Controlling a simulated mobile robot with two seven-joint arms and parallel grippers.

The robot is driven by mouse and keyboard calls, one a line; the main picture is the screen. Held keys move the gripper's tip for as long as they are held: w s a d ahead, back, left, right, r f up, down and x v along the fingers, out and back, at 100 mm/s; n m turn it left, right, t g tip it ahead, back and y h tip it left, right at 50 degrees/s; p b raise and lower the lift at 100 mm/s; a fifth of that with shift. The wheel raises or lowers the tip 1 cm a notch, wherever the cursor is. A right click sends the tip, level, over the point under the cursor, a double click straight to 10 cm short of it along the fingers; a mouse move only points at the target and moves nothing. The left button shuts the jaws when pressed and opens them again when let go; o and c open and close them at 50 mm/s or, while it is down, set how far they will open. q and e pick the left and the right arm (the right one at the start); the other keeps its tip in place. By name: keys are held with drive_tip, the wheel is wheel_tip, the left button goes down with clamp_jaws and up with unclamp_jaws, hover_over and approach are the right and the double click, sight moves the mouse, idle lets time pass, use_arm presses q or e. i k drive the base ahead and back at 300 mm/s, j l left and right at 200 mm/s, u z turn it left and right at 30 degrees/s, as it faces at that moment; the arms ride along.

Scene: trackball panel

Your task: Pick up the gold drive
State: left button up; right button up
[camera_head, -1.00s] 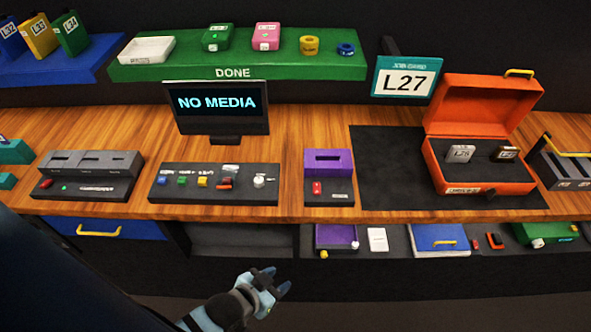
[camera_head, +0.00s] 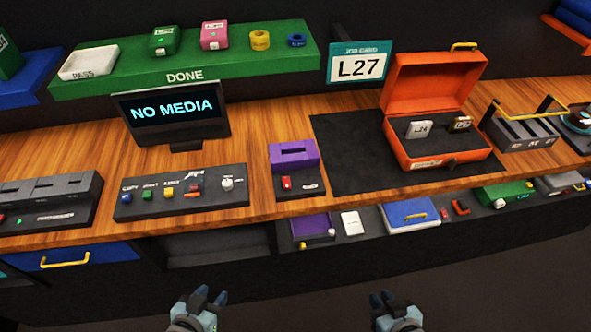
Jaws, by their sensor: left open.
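No drive that is clearly gold shows now. The open orange case (camera_head: 440,163) on the dark mat holds two small labelled drives. One is a silver-grey drive (camera_head: 418,130) marked like L26, and the other is a darker brownish drive (camera_head: 461,124) with a pale label I cannot read. My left gripper (camera_head: 205,298) is open and empty at the bottom, below and in front of the bench. My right gripper (camera_head: 383,299) is at the bottom, right of it, also apart from everything. The gap between its fingers is unclear.
The wooden bench carries a button panel (camera_head: 130,212), a purple slotted box (camera_head: 292,160), a grey slotted unit (camera_head: 45,195) and a "NO MEDIA" screen (camera_head: 172,110). A green DONE shelf (camera_head: 290,65) is behind. The lower shelf holds a blue box (camera_head: 408,214). The dark mat (camera_head: 345,150) has free room.

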sight(458, 126)
drive_tip(key=l+u, duration=0.55)
drive_tip(key=u, duration=0.15)
drive_tip(key=l+u, duration=0.35)
drive_tip(key=k+l+u, duration=0.1)
drive_tip(key=l, duration=0.25)
drive_tip(key=k+l+u, duration=0.1)
drive_tip(key=l, duration=0.2)
drive_tip(key=k+l+u, duration=0.1)
drive_tip(key=l, duration=0.2)
